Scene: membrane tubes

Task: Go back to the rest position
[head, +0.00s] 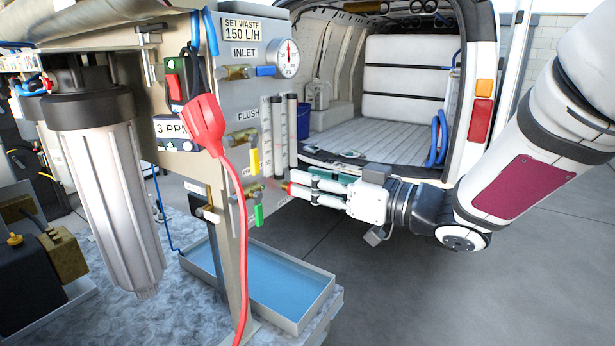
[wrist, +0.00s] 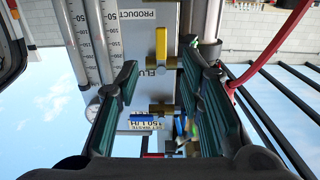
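My gripper (head: 290,185) is stretched out toward the panel (head: 235,100), close to the flush valve with the yellow handle (head: 254,161). In the wrist view my gripper (wrist: 165,88) is open, its two dark green-padded fingers apart with nothing held between them. The yellow handle (wrist: 161,46) shows beyond the gap between the fingers, and the picture is upside down. I cannot tell whether a fingertip touches the valve. A valve with a green handle (head: 259,215) sits below.
Flow tubes (head: 279,132) stand right by the gripper. A red plug (head: 205,122) with a cable hangs in front of the panel. A blue-floored tray (head: 265,285) lies below. The open van (head: 410,85) is behind; grey floor (head: 420,290) is clear at right.

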